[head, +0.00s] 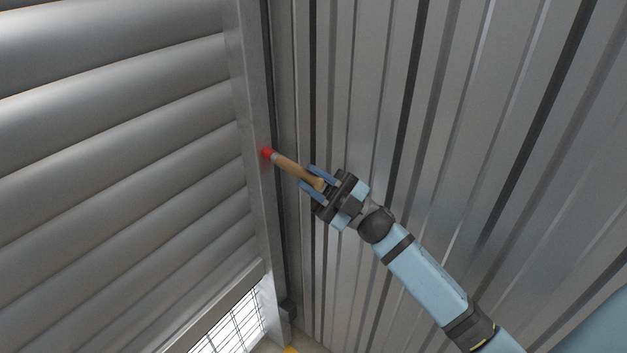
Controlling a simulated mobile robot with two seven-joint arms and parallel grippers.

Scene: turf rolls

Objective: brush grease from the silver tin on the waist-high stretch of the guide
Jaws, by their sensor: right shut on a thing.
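My right gripper (312,184) is shut on a brush (292,168) with a wooden handle. The brush points up and left, and its red tip (267,153) is at the guide (256,130), the upright metal channel beside the slatted shutter. The tip overlaps the guide's edge in the picture; I cannot tell whether it touches. No grease shows clearly on the guide. The silver tin is not in view. My left gripper is not in view.
The slatted roller shutter (110,140) fills the left side. A ribbed metal wall (450,130) runs along the right, behind my right arm. Below the shutter's bottom edge a wire grid (232,325) shows in a bright gap.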

